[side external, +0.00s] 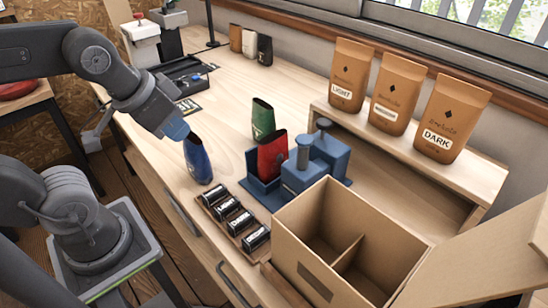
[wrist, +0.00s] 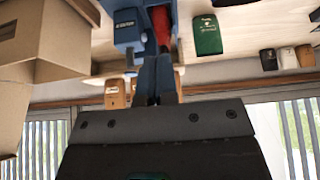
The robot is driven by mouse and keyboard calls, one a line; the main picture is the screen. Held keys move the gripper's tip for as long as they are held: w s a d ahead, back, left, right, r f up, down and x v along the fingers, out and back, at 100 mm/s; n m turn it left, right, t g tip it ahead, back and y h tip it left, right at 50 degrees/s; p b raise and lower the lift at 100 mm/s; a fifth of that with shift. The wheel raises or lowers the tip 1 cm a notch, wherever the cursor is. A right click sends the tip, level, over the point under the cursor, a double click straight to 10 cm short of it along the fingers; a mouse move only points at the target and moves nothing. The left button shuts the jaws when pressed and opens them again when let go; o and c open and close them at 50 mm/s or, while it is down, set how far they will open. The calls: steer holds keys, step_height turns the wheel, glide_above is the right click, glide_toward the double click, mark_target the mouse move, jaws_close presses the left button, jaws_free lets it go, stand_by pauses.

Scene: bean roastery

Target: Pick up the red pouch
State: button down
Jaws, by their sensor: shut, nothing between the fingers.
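The red pouch (side external: 272,158) stands upright in a blue holder (side external: 263,191) on the wooden bench. In the wrist view the red pouch (wrist: 162,25) shows only partly, beyond my fingertips and beside the blue holder. My gripper (side external: 184,134) is shut and empty, to the left of the red pouch and apart from it. Its closed blue fingers also show in the wrist view (wrist: 156,60).
A green pouch (side external: 263,118) stands behind the red one. Brown bags (side external: 350,75) stand on a shelf.

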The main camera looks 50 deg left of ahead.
jaws_free()
steer(key=m+g+y, duration=0.2)
steer(key=m+g, duration=0.4)
steer(key=m, duration=1.2)
glide_above(273, 145)
steer(key=d, duration=0.2)
step_height(273, 145, down, 2)
steer(key=f, duration=0.5)
steer(key=a+f, duration=0.1)
steer(key=f, duration=0.3)
steer(key=a+f, duration=0.1)
steer(key=f, duration=0.3)
steer(key=shift+w+a+f, duration=0.1)
steer(key=shift+a+f, duration=0.15)
steer(key=shift+f, duration=0.05)
